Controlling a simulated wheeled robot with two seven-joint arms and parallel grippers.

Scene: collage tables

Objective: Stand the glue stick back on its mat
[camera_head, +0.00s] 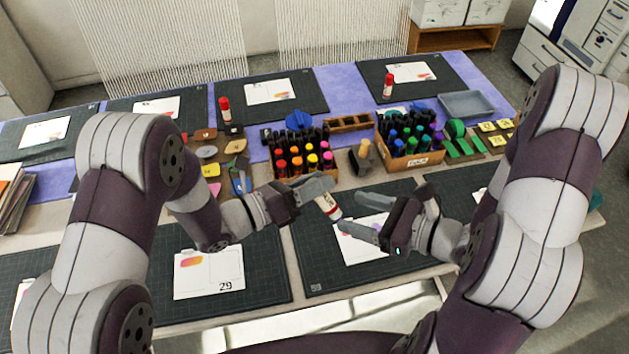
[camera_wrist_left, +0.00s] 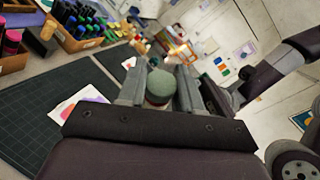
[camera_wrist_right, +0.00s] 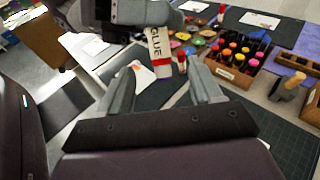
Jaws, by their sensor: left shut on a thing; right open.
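In the left wrist view the round greyish-green end of the glue stick (camera_wrist_left: 159,84) shows between the fingers. In the right wrist view its "GLUE" label (camera_wrist_right: 158,48) is visible, with the upper part hidden by the left gripper. My right gripper (camera_head: 366,215) is open and empty, just right of the glue stick and apart from it.
A card (camera_head: 362,243) lies on that mat below the grippers. A box of markers (camera_head: 297,155) and a second marker box (camera_head: 409,140) stand behind. Other red-capped sticks stand on the far mats, at left (camera_head: 225,108) and right (camera_head: 388,86). The mat's front part is bare.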

